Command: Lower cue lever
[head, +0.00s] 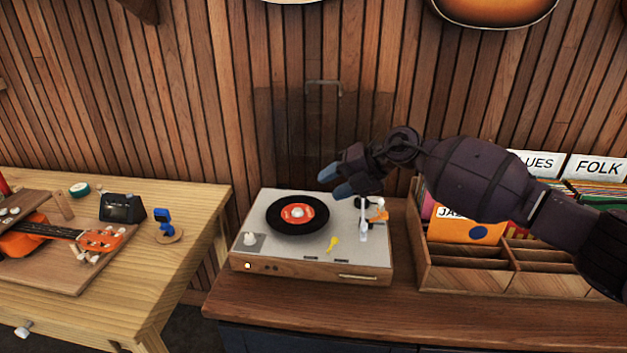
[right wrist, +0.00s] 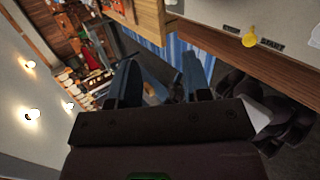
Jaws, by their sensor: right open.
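The record player (head: 350,262) stands on the wooden counter with a black record (head: 297,213) with a red label on it. A small orange lever (head: 378,212) sits by the white tonearm (head: 363,228) at its right side. A yellow lever (head: 332,244) lies near the front, and it also shows in the right wrist view (right wrist: 250,40) beside a START label. I cannot tell for sure which one is the cue lever. My right gripper (head: 336,182) is open and empty above the player's back part, apart from both levers. My left gripper is not in view.
A clear raised lid (head: 300,130) stands behind the record player, near my right gripper. A wooden record crate (head: 470,277) is on the right, under my right arm. A workbench (head: 190,200) with a ukulele (head: 60,235) is on the left. The counter front is clear.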

